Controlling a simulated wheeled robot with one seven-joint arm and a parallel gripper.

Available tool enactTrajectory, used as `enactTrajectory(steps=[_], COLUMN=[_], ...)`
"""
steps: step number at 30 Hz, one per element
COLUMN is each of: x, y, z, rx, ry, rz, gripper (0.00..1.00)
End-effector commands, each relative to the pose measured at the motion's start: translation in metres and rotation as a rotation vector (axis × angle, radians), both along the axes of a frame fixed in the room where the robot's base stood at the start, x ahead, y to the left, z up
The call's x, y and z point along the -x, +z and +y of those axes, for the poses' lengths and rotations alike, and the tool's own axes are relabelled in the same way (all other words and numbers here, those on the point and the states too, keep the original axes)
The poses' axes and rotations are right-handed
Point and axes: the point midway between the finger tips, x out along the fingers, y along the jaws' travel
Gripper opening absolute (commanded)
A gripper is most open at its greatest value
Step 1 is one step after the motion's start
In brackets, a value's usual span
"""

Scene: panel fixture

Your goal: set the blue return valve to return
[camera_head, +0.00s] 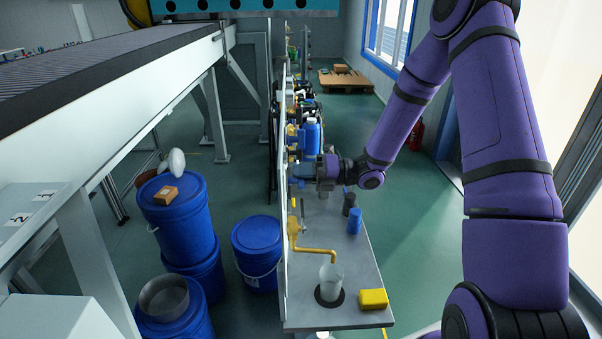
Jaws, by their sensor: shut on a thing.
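The panel stands edge-on along the left side of a narrow grey bench (340,263), so its front face shows only at a steep angle. My gripper (304,176) reaches left to the panel at mid-height. It is shut on a blue part at the panel, which I take to be the blue return valve (299,171). The jaws and the wrist cover much of this valve. Its handle angle and any return marking cannot be made out from here.
A yellow pipe (318,251), a clear beaker (331,279), a yellow box (373,299), a blue cylinder (354,221) and a dark cylinder (348,204) are on the near bench. A blue container (311,138) stands just behind my gripper. Blue drums (183,222) stand left.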

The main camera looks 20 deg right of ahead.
Motion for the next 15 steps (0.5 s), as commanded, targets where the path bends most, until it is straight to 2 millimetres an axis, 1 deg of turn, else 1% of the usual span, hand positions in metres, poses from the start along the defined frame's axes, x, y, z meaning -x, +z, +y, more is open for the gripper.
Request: enactTrajectory(steps=[6, 15], x=[-0.0002, -0.0003], y=[-0.0051, -0.0081], z=[-0.0012, -0.0012], rx=[-0.051, -0.097], ry=[-0.001, -0.001], rz=[0.163, 0.306], gripper=[0.0, 0.0])
